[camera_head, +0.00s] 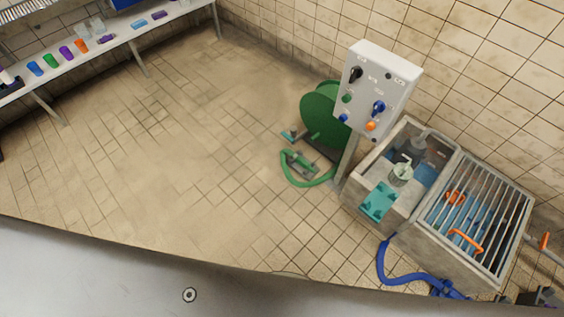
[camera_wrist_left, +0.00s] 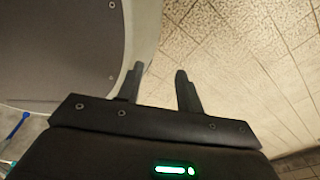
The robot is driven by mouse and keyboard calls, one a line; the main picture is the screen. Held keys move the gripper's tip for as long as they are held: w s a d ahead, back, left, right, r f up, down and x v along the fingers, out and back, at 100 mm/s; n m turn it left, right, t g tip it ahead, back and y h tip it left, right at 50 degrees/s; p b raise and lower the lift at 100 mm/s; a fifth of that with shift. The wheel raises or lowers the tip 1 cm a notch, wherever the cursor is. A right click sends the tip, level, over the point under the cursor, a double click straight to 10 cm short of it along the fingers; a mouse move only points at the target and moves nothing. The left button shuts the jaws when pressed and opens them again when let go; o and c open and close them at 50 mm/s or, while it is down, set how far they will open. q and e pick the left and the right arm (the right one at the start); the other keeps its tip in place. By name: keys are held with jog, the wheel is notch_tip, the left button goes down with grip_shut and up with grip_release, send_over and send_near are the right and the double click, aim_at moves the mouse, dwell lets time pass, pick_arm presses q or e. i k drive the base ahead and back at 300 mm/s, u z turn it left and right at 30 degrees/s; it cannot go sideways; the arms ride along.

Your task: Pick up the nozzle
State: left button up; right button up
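A green hose reel (camera_head: 325,112) stands on the floor near the back wall in the head view. A green hose (camera_head: 308,183) loops out on the floor in front of it. A small greenish-grey fitting (camera_head: 297,161) lies beside the hose loop and may be the nozzle; it is too small to be sure. My left gripper (camera_wrist_left: 158,82) shows only in the left wrist view, with its two fingers apart and nothing between them. It is over tiled floor, beside a grey rounded surface, away from the hose. My right gripper is in neither view.
A control box (camera_head: 378,88) on a post stands right of the reel. A concrete basin (camera_head: 365,213) with a metal grate (camera_head: 480,215) is at the right, with a blue hose (camera_head: 400,275) before it. A shelf (camera_head: 110,45) holds coloured items at upper left. The middle floor is clear.

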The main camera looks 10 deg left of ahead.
aim_at(302, 161)
jog(key=u, duration=1.1)
jog(key=i, duration=1.2)
jog(key=z, duration=0.95)
